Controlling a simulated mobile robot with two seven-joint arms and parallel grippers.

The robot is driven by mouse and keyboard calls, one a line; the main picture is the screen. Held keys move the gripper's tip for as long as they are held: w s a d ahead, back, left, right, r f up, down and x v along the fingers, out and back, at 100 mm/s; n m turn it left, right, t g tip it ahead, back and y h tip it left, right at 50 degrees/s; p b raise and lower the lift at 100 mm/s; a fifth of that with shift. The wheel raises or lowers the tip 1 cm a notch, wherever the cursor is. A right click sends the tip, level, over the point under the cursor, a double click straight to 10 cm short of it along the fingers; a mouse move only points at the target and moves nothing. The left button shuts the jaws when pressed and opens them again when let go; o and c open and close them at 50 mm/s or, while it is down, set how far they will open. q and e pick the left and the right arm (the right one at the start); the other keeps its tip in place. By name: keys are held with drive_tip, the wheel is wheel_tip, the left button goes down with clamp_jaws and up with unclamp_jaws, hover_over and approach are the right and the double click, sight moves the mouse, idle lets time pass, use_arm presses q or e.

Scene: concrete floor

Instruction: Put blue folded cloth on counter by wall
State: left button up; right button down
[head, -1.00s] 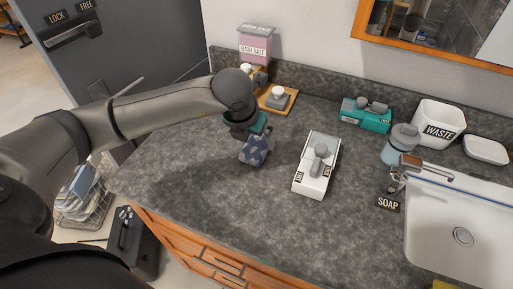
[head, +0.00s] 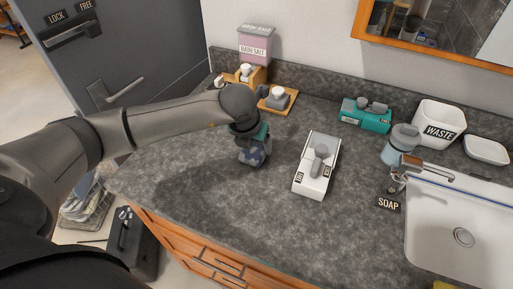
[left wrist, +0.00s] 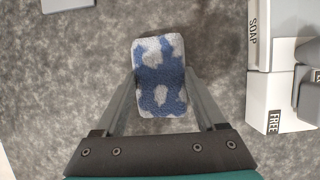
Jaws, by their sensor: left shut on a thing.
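The blue folded cloth (head: 254,153) is blue with pale grey patches. My left gripper (head: 250,146) comes from above and is shut on it, over the grey counter (head: 200,185). In the left wrist view the cloth (left wrist: 159,76) sits between the two fingers of the left gripper (left wrist: 160,95), with the counter surface behind it. I cannot tell whether the cloth touches the counter. My right gripper is not in view.
A teal box (head: 366,115), a waste bin (head: 438,122), a soap dispenser (head: 399,146) and the sink (head: 450,225) are further right. A bath salt container (head: 255,45) stands by the wall. Counter in front is clear.

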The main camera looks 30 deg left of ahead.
use_arm(q)
drive_tip(key=c, duration=0.8)
drive_tip(key=shift+r, duration=0.15)
